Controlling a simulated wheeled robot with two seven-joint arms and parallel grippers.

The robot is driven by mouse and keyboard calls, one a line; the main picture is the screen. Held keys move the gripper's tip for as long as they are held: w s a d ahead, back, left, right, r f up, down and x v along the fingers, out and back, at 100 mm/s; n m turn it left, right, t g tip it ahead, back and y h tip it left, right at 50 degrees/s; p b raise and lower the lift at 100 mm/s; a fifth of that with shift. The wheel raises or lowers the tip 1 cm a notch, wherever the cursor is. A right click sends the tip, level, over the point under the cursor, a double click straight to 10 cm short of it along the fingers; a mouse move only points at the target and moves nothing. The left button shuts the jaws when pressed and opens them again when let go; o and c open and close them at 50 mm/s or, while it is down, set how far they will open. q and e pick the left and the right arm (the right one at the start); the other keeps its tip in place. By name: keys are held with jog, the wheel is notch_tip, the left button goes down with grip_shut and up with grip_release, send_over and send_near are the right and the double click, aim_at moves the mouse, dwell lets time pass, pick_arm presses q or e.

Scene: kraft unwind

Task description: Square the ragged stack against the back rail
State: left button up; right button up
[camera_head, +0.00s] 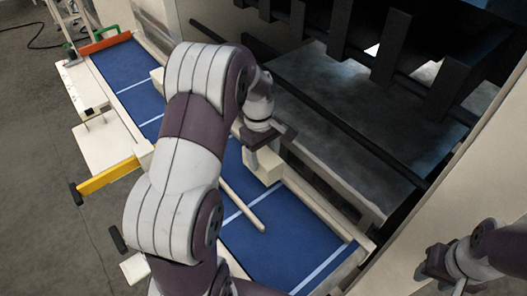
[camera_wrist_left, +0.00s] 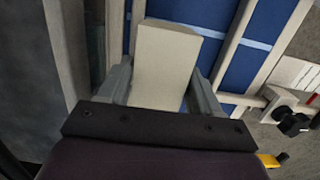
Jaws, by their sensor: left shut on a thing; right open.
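My left gripper (camera_head: 262,152) is over the blue bed and shut on a cream block. The block (camera_head: 265,172) shows below the fingers, by the bed's machine-side rail (camera_head: 318,208). In the left wrist view the block (camera_wrist_left: 165,62) sits between the two grey fingers (camera_wrist_left: 160,92). I cannot make out a ragged stack of separate sheets; my left arm covers part of the bed. My right gripper (camera_head: 437,268) is open and empty at the lower right, away from the bed.
The blue bed (camera_head: 127,66) has white cross lines and pale side rails. A yellow bar (camera_head: 107,176) sticks out on the left; a red-orange end piece (camera_head: 105,42) is at the far end. A dark machine opening (camera_head: 345,100) lies right.

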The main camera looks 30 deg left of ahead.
pick_arm(q)
jog(key=shift+s+a+f, duration=0.3)
jog(key=shift+s+f, duration=0.45)
jog(key=shift+f, duration=0.05)
pick_arm(e)
jog(key=shift+f, duration=0.65)
pick_arm(q)
jog(key=o, duration=1.2)
jog(key=r+p, duration=0.5)
jog(key=r, duration=0.1)
jog(key=r+p, duration=0.3)
jog(key=shift+w+a+r+p, duration=0.15)
jog(key=shift+a+r+p, duration=0.05)
jog(key=shift+a+p, duration=0.15)
jog(key=shift+f, duration=0.1)
pick_arm(e)
notch_tip(320, 180, up, 8)
jog(key=shift+r, duration=0.2)
pick_arm(q)
jog(key=shift+a, duration=0.1)
pick_arm(e)
jog(key=shift+w, duration=0.15)
